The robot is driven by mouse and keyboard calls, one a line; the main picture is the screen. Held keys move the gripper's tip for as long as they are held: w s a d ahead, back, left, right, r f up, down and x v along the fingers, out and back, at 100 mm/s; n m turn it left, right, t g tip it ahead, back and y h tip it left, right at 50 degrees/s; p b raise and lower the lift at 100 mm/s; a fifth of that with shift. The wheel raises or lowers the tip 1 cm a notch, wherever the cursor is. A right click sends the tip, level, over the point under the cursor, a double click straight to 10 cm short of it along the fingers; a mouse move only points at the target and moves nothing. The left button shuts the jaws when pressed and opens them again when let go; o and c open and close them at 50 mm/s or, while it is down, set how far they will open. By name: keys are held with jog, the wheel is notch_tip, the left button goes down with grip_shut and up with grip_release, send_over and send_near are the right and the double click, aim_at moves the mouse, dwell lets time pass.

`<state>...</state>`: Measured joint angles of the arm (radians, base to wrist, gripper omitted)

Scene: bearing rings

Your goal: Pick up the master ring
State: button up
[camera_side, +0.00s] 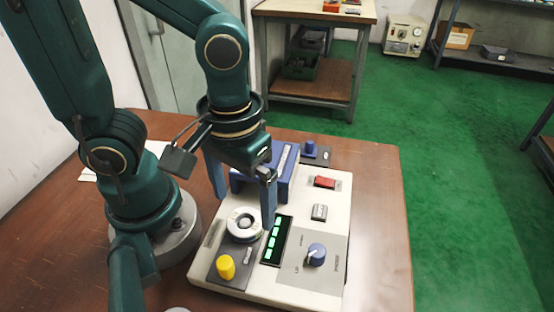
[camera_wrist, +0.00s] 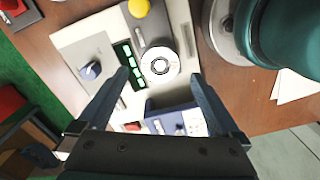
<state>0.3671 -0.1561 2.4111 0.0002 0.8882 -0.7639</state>
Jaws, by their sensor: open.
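The master ring, which I take to be the white ring (camera_side: 245,225) with a round metal centre, sits on the grey plate of a cream instrument (camera_side: 330,215). In the wrist view the ring (camera_wrist: 160,66) lies between the fingertips in the picture, with its dark centre hole showing. My gripper (camera_side: 243,208) is open and empty, pointing down above and behind the ring. Its fingers (camera_wrist: 160,74) are apart on either side of the ring. I cannot tell the exact height gap or whether a finger touches anything.
Near the ring are a yellow button (camera_side: 225,267), a green-lit display (camera_side: 277,240) and a blue knob (camera_side: 316,254). A blue block (camera_side: 285,170) stands behind the ring. A red switch (camera_side: 325,181) is at the back right.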

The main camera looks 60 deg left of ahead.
aim_at(246, 222)
jog(key=shift+f, duration=1.9)
grip_shut()
jog(key=shift+r, duration=0.2)
